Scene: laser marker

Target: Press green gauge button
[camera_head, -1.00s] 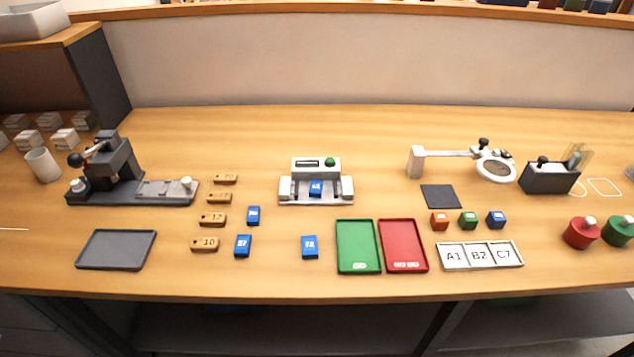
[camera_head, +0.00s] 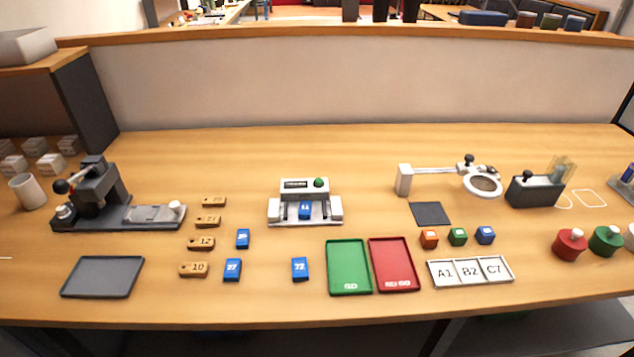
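The gauge (camera_head: 296,208) is a small white and grey device near the middle of the table. Its green button (camera_head: 319,182) sits on top at the right, beside a dark display (camera_head: 296,184). A blue numbered block (camera_head: 305,210) sits in the gauge between its two jaws. Nothing touches the button. Neither of my grippers shows in the head view.
In front of the gauge lie a green tray (camera_head: 348,288), a red tray (camera_head: 413,286) and a blue block (camera_head: 299,269). Wooden tags (camera_head: 193,270) lie to the left. A magnifier (camera_head: 482,186) stands to the right. The table behind the gauge is clear.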

